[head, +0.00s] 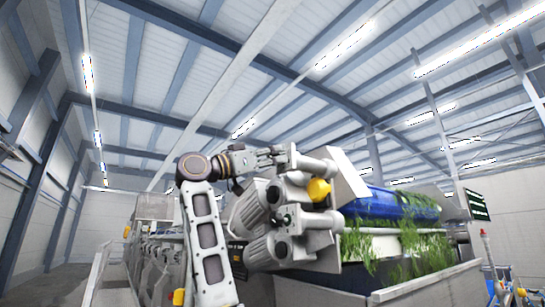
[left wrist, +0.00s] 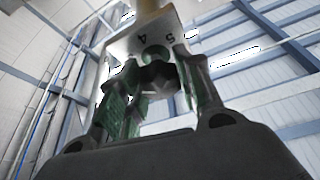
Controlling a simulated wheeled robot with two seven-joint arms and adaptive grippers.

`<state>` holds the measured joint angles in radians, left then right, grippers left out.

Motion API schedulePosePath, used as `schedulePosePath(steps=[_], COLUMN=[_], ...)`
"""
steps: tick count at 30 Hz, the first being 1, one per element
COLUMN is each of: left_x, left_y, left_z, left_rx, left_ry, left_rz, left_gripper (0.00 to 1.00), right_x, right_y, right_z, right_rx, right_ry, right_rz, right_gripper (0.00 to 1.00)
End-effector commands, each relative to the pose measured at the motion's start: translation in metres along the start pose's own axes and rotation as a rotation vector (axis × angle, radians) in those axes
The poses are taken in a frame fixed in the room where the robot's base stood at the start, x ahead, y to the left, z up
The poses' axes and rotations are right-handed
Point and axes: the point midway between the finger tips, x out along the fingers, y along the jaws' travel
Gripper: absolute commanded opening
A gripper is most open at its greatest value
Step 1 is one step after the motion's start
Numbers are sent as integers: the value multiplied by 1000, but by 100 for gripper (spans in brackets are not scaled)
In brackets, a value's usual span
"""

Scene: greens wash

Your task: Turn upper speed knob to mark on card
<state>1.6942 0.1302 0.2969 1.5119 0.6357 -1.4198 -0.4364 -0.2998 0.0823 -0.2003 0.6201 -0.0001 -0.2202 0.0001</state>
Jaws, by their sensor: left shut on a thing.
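My left gripper (head: 275,158) reaches in from the left in the head view and is at the upper drive unit of the machine. In the left wrist view, my left gripper (left wrist: 160,92) is shut on a dark, faceted knob (left wrist: 158,76). The knob sits on a pale dial face (left wrist: 120,46) with the digits 5 and 4 showing. The fingers hide parts of the knob's sides, and I cannot read its pointer. A lower unit with a small dark knob (head: 286,219) shows below in the head view. I cannot make out the card clearly. My right gripper is not in view.
Grey motors (head: 268,247) and a yellow part (head: 318,190) are close below and right of my gripper. A blue drum (head: 385,203) and leafy greens (head: 420,246) in a metal trough (head: 425,287) are at the right. A dark screen (head: 477,205) stands farther right.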

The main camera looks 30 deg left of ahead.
Motion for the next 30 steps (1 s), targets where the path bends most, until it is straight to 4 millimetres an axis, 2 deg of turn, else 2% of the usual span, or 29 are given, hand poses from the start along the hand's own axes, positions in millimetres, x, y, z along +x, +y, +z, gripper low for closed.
schedulePosePath(steps=[30], left_x=[-1], left_y=[0], left_z=[0], left_rx=[687], left_ry=[-2], left_rz=[285], left_gripper=[11], right_x=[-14], right_y=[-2], right_z=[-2], right_rx=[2], right_ry=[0], right_rz=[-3], right_gripper=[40])
